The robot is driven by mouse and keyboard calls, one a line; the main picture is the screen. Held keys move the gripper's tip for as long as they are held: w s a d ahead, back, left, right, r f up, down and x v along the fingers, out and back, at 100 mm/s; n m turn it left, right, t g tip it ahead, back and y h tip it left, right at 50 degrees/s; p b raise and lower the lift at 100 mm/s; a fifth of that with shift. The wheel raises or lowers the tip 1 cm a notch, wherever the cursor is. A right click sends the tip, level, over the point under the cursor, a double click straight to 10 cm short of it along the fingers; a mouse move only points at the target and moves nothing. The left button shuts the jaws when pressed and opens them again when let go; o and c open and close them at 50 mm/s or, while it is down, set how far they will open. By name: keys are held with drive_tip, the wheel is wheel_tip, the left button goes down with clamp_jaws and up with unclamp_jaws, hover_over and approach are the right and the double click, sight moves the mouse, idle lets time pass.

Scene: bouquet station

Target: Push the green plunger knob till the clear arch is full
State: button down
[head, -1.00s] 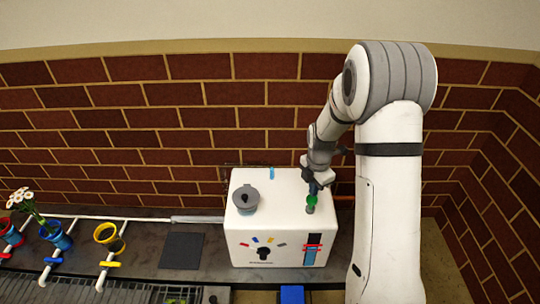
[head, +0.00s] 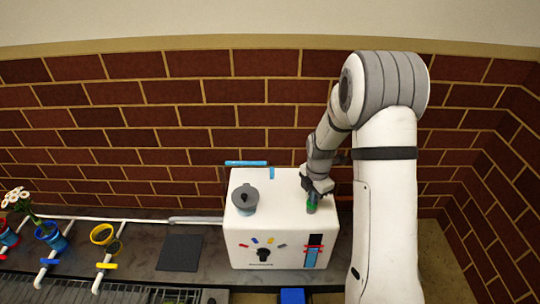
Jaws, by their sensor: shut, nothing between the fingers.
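The white machine box (head: 285,226) stands on the dark counter in the head view. The green plunger knob (head: 312,207) is on the right of its top. My gripper (head: 316,193) is shut and empty, pointing down right over the knob; its tips appear to touch the knob, partly hiding it. The clear arch (head: 246,163) rises behind the box; blue shows in its right riser and along its top bar. Its left leg shows no clear blue. A dark gauge strip (head: 315,241) on the box's front right has blue in its lower part and a red marker.
A grey lidded container (head: 245,199) sits on the box's top left. A black dial (head: 264,254) with coloured marks is on its front. Pots on white pipes, a blue one (head: 50,236) holding white flowers, and a dark mat (head: 180,252) are to the left.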

drive_tip(key=shift+r, duration=0.1)
drive_tip(key=shift+r+p, duration=1.8)
drive_tip(key=shift+r, duration=0.4)
drive_tip(key=shift+f, duration=0.2)
drive_tip(key=shift+f+b, duration=1.45)
drive_tip(key=shift+f, duration=0.7)
drive_tip(key=shift+r, duration=0.1)
drive_tip(key=shift+r+p, duration=0.4)
drive_tip(key=shift+r, duration=0.05)
drive_tip(key=shift+r+p, duration=1.3)
drive_tip(key=shift+r, duration=0.45)
